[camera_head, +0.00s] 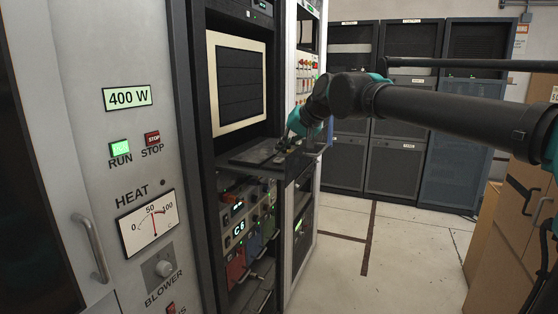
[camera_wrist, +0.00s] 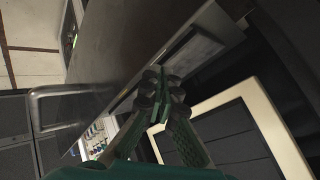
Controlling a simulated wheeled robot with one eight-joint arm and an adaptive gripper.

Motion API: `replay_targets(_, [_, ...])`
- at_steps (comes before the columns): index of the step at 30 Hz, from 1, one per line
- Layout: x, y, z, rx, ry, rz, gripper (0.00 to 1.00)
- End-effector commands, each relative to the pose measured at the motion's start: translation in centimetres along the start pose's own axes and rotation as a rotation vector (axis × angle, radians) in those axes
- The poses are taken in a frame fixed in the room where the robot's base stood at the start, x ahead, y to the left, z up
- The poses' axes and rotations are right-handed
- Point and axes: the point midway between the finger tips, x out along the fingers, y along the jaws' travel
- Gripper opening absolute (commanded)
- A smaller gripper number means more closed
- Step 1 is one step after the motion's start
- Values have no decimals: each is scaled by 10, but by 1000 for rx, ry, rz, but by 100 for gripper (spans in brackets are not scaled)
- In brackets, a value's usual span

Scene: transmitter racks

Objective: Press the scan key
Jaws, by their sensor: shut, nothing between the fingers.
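The scan key cannot be made out in either view; no label reading scan is legible. My gripper (camera_head: 276,153) is over a dark pull-out shelf (camera_head: 243,158) below a cream-framed monitor (camera_head: 239,82) in the rack. In the wrist view my gripper (camera_wrist: 164,84) is shut and empty, its fingertips together in front of the grey shelf surface (camera_wrist: 130,40). A dark raised rectangular part (camera_wrist: 190,52) lies just beyond the fingertips. I cannot tell if the fingertips touch anything. The monitor frame (camera_wrist: 283,135) shows at the lower right of the wrist view.
A bar handle (camera_wrist: 62,92) stands out from the shelf edge. At left is a cabinet with a RUN button (camera_head: 120,148) and heat meter (camera_head: 148,222). Open floor (camera_head: 400,260) lies to the right.

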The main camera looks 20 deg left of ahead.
Motion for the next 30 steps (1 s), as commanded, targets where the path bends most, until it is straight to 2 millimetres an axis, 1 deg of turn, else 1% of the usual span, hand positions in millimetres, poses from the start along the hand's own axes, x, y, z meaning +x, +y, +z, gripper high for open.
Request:
replay_targets(5, [4,3,3,0,0,0,0])
replay_targets(30, [7,5,5,0,0,0,0])
